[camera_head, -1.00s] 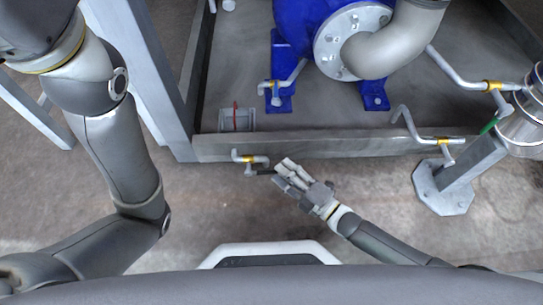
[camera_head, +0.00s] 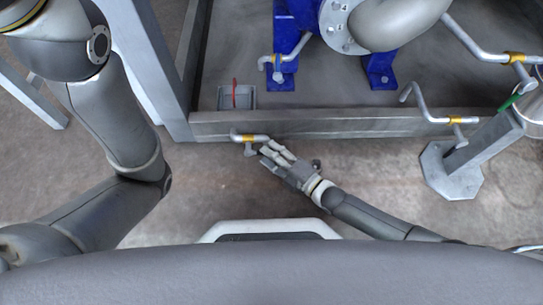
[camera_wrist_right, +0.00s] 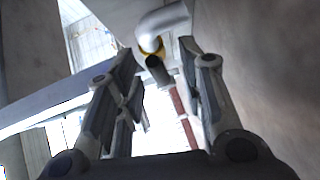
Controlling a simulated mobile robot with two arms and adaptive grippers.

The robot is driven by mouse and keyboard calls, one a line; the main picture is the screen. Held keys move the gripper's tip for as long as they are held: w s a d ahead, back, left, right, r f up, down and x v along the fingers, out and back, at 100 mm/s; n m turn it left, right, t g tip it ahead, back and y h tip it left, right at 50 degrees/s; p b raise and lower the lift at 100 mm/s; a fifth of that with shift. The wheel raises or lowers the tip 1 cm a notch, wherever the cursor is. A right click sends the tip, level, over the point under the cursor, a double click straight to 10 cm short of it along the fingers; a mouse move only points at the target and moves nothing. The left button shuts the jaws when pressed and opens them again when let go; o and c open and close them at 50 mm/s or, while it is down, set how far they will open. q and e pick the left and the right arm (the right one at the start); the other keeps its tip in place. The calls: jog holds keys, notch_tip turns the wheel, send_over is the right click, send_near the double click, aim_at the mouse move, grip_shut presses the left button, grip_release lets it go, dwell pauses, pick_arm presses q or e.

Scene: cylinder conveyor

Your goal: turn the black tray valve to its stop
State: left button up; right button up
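The tray valve sits on a short grey pipe with a yellow band (camera_head: 248,138) at the tray's front edge. In the head view its black handle is hidden or too small to tell by my right gripper (camera_head: 268,152). In the right wrist view the dark handle end (camera_wrist_right: 157,69) shows beyond the fingers, below the yellow band and a pale pipe elbow (camera_wrist_right: 161,24). My right gripper (camera_wrist_right: 162,75) is open, its two fingers spread on either side of the handle. I cannot tell whether they touch it. My left arm shows at the left; its gripper is out of view.
The grey metal tray (camera_head: 330,124) holds a blue pump (camera_head: 312,14). A similar yellow-banded pipe (camera_head: 455,120) and a grey post on a foot plate (camera_head: 450,175) stand to the right. The floor (camera_head: 210,200) before the tray is clear.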

jog(key=shift+w+a, duration=0.15)
grip_shut()
dwell(0.4)
